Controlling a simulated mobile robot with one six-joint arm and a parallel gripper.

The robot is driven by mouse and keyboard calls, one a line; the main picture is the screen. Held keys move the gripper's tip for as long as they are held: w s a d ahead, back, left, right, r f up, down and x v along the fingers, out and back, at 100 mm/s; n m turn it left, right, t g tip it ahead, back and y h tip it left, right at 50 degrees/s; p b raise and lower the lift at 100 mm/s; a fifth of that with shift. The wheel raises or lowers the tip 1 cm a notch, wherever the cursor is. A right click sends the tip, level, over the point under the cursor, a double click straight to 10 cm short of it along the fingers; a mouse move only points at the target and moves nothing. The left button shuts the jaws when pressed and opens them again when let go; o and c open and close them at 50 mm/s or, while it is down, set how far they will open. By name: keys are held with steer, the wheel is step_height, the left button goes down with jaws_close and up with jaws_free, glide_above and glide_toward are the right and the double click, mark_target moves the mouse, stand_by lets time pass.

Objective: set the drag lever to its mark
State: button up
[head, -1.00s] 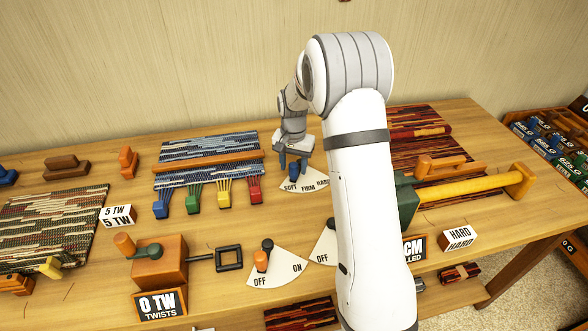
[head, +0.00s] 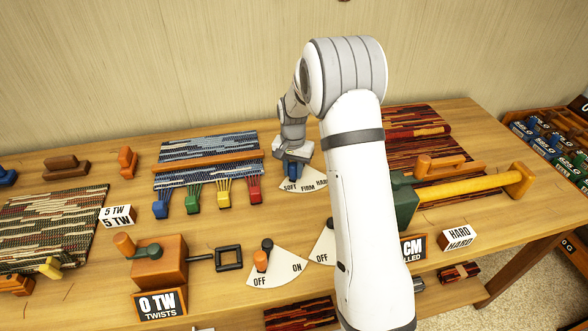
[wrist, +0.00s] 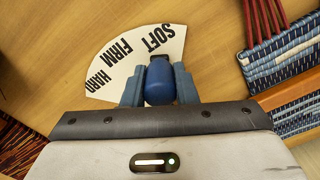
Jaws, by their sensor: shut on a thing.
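The drag lever has a blue knob, seen in the wrist view (wrist: 159,82), and stands at a white fan-shaped dial (wrist: 100,82) marked SOFT, FIRM and HARD. The lever's dark end points toward the SOFT word. In the head view the dial (head: 318,185) lies on the bench, with SOFT at its left end. My gripper (wrist: 159,85) is shut on the blue knob, one blue-grey finger on each side. A card reading HARD (head: 459,238) stands at the right.
A blue woven piece (head: 205,150) with coloured yarn weights lies left of my gripper. A red woven piece (head: 417,130) and a yellow roller (head: 475,192) lie right, partly behind my arm. An ON/OFF dial (head: 280,270) and an orange crank box (head: 155,263) stand nearer.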

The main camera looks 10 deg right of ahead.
jaws_close()
steer(key=shift+d, duration=0.1)
